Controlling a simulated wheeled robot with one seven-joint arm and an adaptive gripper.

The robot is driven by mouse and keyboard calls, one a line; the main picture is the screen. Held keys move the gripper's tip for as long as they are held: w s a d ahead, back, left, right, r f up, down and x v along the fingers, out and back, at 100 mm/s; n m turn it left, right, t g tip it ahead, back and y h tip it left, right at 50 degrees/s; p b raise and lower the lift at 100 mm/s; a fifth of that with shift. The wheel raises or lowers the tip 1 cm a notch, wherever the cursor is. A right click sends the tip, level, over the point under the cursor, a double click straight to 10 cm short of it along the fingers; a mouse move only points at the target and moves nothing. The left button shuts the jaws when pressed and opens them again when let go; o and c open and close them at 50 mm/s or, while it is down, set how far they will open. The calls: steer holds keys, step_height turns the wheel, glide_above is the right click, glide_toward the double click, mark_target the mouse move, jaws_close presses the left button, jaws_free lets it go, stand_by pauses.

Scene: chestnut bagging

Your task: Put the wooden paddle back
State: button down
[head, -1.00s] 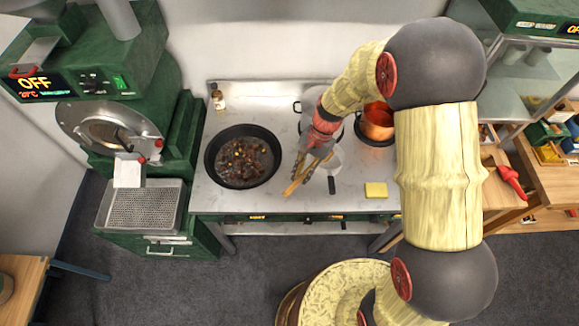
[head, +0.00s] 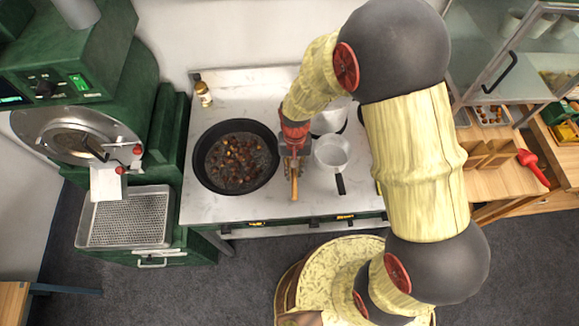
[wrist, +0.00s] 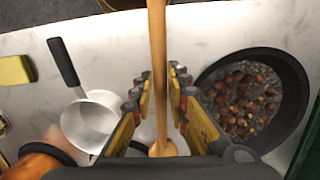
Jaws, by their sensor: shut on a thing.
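The wooden paddle (head: 294,188) is a slim, light-brown stick held by my gripper (head: 293,165) over the white counter, just right of the black pan. In the wrist view the paddle (wrist: 157,50) runs up the middle of the picture, between the two fingers of my gripper (wrist: 160,92), which is shut on it. Its far end leaves the top of the wrist view. The black pan (head: 200,172) holds chestnuts on dark gravel-like bits, and the paddle is outside it.
A white saucepan (head: 331,153) with a black handle stands right of my gripper. A copper pot (wrist: 35,162) and a yellow sponge (wrist: 15,70) show in the wrist view. A small bottle (head: 204,94) stands behind the pan. The counter's front strip (head: 240,212) is bare.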

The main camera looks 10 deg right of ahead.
steer(key=shift+w+a+f+b, duration=0.1)
steer(key=shift+w+f+b, duration=0.3)
steer(key=shift+f, duration=0.3)
steer(key=shift+f+b, duration=2.65)
steer(key=shift+f, duration=1.2)
steer(key=shift+f, duration=0.1)
steer(key=c, duration=1.7)
jaws_free()
steer(key=shift+o, duration=0.2)
steer(key=r, duration=0.8)
steer(key=w+r, duration=0.1)
steer(key=r, duration=0.3)
